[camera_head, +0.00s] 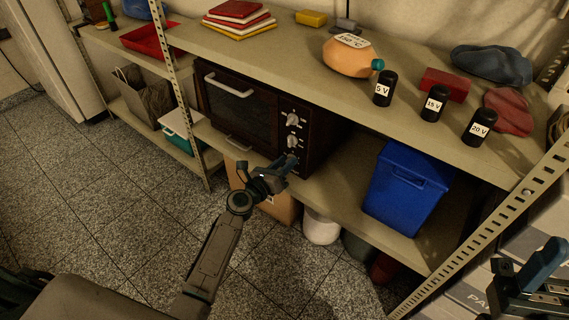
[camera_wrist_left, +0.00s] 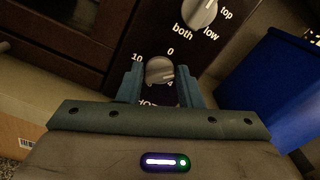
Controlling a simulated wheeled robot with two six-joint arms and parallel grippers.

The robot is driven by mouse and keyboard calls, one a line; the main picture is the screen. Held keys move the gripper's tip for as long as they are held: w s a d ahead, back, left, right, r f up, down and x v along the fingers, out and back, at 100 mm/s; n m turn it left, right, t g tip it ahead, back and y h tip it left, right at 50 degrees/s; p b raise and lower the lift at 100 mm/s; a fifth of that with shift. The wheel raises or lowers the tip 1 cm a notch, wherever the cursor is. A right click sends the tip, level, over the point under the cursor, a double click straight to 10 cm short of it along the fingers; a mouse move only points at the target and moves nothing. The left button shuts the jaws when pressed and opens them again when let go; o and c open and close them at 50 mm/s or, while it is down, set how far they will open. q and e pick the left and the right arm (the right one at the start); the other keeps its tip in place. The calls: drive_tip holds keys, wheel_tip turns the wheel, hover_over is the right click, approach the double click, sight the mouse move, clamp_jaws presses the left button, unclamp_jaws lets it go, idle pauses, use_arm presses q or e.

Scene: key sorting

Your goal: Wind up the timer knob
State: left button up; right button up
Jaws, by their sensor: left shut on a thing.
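In the head view the left gripper (camera_head: 284,166) is at the lower end of the oven's knob column and hides the timer knob there. A mode knob (camera_wrist_left: 200,13) marked top, both and low sits above it. My right gripper (camera_head: 530,275) is at the lower right, partly cut off, away from the oven.
A blue bin (camera_head: 405,190) stands right of the oven on the same shelf. A perforated metal post (camera_head: 183,95) stands left of the oven.

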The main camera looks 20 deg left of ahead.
idle(0.6)
use_arm(q)
drive_tip(key=o, duration=0.9)
drive_tip(key=shift+o, duration=0.2)
drive_tip(key=v, duration=1)
drive_tip(key=shift+s+p, duration=0.4)
drive_tip(key=shift+a, duration=0.15)
